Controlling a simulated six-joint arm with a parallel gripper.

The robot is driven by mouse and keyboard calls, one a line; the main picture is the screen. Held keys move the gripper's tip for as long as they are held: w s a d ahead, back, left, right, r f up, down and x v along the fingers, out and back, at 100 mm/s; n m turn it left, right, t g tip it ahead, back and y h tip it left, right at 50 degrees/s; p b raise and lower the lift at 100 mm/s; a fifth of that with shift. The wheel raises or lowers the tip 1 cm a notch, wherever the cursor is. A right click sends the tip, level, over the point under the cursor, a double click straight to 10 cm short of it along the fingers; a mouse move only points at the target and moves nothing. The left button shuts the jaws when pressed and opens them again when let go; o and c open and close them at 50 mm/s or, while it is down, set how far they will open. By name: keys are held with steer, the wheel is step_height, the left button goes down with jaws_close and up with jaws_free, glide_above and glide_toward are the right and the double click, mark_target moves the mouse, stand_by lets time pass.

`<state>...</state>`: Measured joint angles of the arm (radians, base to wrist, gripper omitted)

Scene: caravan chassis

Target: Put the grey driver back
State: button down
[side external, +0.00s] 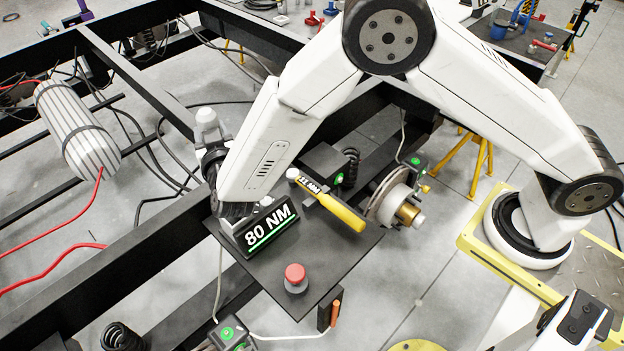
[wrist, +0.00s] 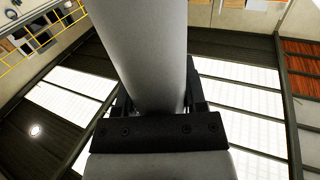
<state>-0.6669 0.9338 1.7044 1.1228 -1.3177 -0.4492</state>
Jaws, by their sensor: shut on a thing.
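The grey driver (wrist: 152,45) fills the middle of the wrist view as a thick, smooth grey cylinder. My gripper (wrist: 155,98) is shut on it, with a dark jaw part on each side of its lower end. The driver's far end runs out of the top of the frame. In the side view my wrist is bent at the left edge of the dark tray (side external: 315,262), and a pale grey rounded piece (side external: 207,120) stands up there. I cannot tell whether it is the driver or part of my wrist. The jaws are hidden behind my arm.
An "80 NM" sign (side external: 270,228) stands on the tray close to my wrist. A yellow-handled tool (side external: 340,210) marked "11 NM" lies behind it. A red button (side external: 295,274) is near the tray's front. A brake disc (side external: 385,196) and dark chassis beams surround the tray.

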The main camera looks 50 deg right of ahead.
steer(key=shift+f, duration=0.1)
step_height(320, 180, down, 12)
steer(key=shift+f, duration=0.2)
stand_by(1.4)
steer(key=shift+c, duration=0.3)
jaws_free()
steer(key=shift+f, duration=0.15)
steer(key=shift+s, duration=0.1)
steer(key=v, duration=0.7)
steer(key=shift+s, duration=0.3)
